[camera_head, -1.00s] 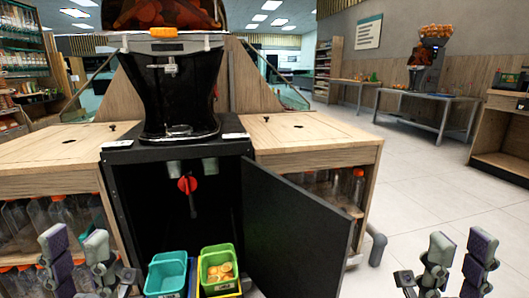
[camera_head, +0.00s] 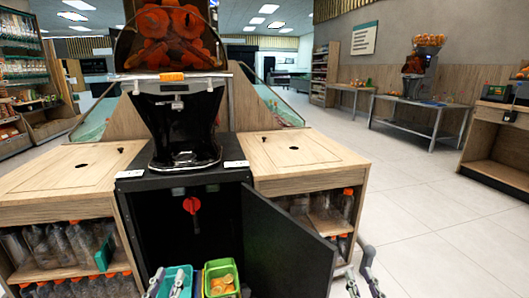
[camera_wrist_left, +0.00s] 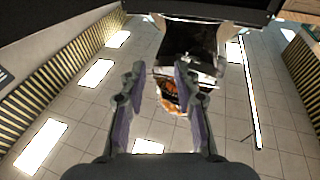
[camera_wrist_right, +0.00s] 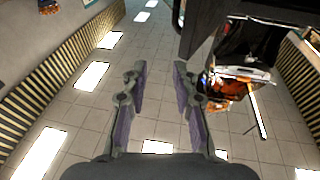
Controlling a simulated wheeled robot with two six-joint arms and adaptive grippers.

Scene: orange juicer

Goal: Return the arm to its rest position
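My left gripper (camera_wrist_left: 158,74) is open in the left wrist view, its purple-padded fingers apart with nothing between them. My right gripper (camera_wrist_right: 160,72) is also open and empty in the right wrist view. In the head view only slim grey parts show at the bottom edge, the left ones in front of the teal bin and the right ones beyond the door. The orange juicer (camera_head: 180,115) stands upright on the black cabinet (camera_head: 150,215). The cabinet's black door (camera_head: 287,245) hangs open to the right.
A teal bin (camera_head: 170,274) and a green bin (camera_head: 233,268) with orange pieces (camera_head: 219,286) sit low at the cabinet's front. Wooden counters (camera_head: 58,170) flank the juicer, with bottles below. The floor (camera_head: 430,200) at right is clear.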

